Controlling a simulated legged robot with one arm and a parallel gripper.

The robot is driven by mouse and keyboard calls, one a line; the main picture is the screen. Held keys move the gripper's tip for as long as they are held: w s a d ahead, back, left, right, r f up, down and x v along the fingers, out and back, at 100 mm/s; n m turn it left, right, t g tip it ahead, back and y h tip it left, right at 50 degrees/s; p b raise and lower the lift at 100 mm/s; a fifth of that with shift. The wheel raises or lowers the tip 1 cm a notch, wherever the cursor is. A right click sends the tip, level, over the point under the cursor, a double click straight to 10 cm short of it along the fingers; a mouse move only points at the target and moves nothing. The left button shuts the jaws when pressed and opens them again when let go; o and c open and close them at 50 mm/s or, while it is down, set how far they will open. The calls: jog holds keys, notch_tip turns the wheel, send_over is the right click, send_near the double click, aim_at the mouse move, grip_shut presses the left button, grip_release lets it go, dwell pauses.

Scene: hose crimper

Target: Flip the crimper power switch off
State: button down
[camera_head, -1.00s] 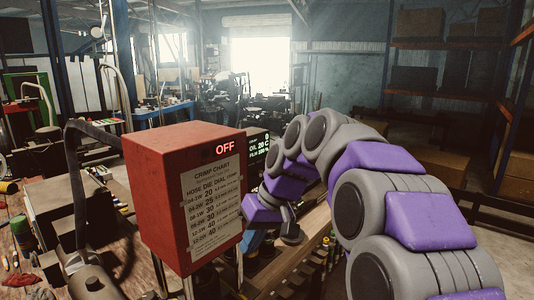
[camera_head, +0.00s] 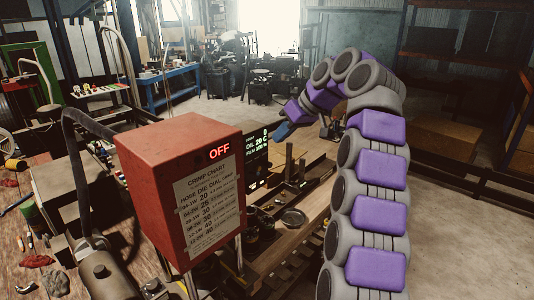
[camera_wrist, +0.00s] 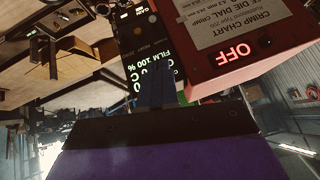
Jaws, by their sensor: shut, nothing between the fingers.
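The red crimper box (camera_head: 165,150) stands left of centre, with a crimp chart (camera_head: 210,205) on its front face. A lit red OFF display (camera_head: 220,151) shows near the top of that face and also in the wrist view (camera_wrist: 231,53). A small dark part beside the display in the wrist view (camera_wrist: 264,41) may be the power switch; I cannot tell its position. My gripper (camera_head: 283,131) is shut and empty, to the right of the box and apart from it. Its blue fingers (camera_wrist: 155,95) overlap the dark display panel in the wrist view.
A dark panel with green and white readouts (camera_head: 256,147) stands behind the box's right side. A wooden bench (camera_head: 312,207) with metal parts lies below my gripper. A hose (camera_head: 68,165) curves along the left side. Shelving stands at the far right.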

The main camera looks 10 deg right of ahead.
jog(key=d, duration=0.1)
jog(key=b, duration=0.3)
send_over(254, 173)
jog(key=d, duration=0.3)
notch_tip(254, 173, down, 8)
jog(key=r, duration=0.1)
jog(key=f, duration=0.2)
jog(key=s+f, duration=0.1)
jog(key=f, duration=0.1)
jog(key=shift+s+a+b, duration=0.1)
jog(key=shift+a+b, duration=0.1)
jog(key=shift+b, duration=0.2)
jog(key=shift+a, duration=0.15)
jog(key=shift+f+t+b, duration=0.15)
jog(key=shift+t+b, duration=0.15)
jog(key=shift+b, duration=0.05)
